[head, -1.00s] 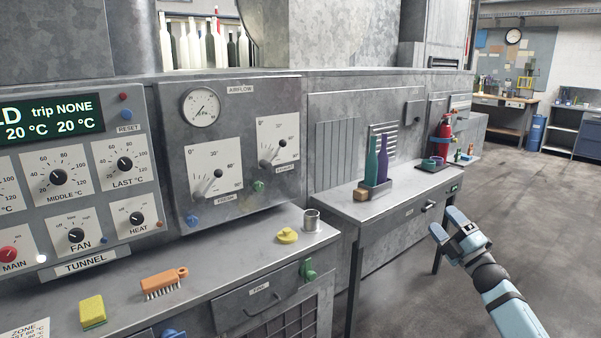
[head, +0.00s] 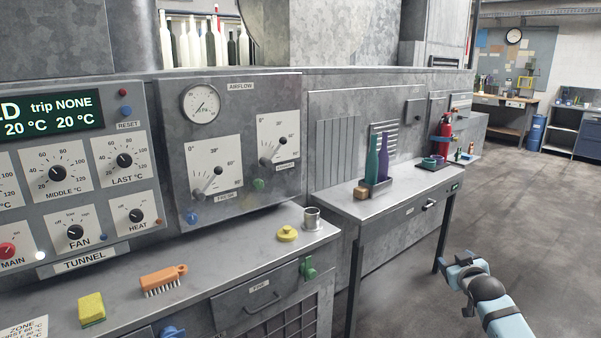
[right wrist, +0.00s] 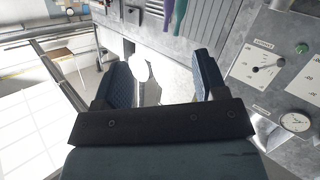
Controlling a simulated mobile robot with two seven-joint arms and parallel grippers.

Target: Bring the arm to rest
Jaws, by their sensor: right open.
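My right gripper (head: 458,268) is at the lower right of the head view, over the floor in front of the side table. It is open. In the right wrist view its two fingers (right wrist: 160,82) stand wide apart with nothing held between them. The gripper is apart from the table and touches nothing that I can see. My left gripper is not in view.
The bench at left holds a yellow sponge (head: 92,309), an orange brush (head: 163,280), a yellow knob-like piece (head: 287,234) and a metal cup (head: 311,219). The floor (head: 540,230) at right is clear.

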